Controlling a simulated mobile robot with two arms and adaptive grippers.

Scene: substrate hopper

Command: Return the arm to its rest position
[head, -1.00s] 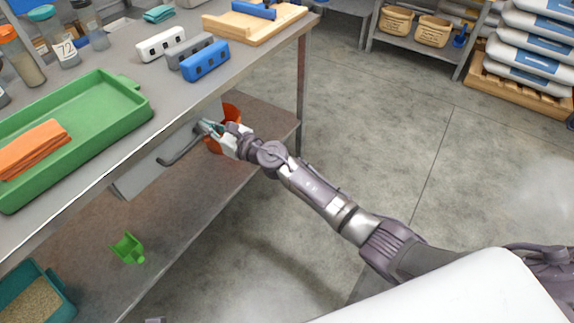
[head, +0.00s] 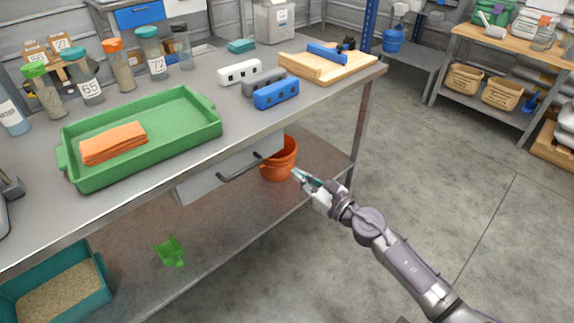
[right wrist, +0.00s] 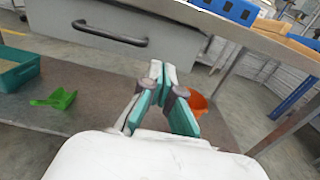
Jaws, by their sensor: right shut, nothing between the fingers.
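My right gripper (head: 302,178) is shut and empty. It is in front of the bench, beside the orange pot (head: 280,160) on the lower shelf and to the right of the drawer handle (head: 240,167). In the right wrist view its teal fingers (right wrist: 157,72) meet at the tips, apart from the handle (right wrist: 110,35) of the grey drawer. The drawer (head: 205,180) hangs under the bench top; I cannot tell whether it is fully closed. My left gripper is in neither view now.
On the bench (head: 180,165) stand a green tray (head: 190,125) with an orange cloth (head: 113,143), several jars and a blue block (head: 276,93). The lower shelf holds a green scoop (head: 171,251) and a teal bin (head: 85,300). The floor (head: 445,180) to the right is clear.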

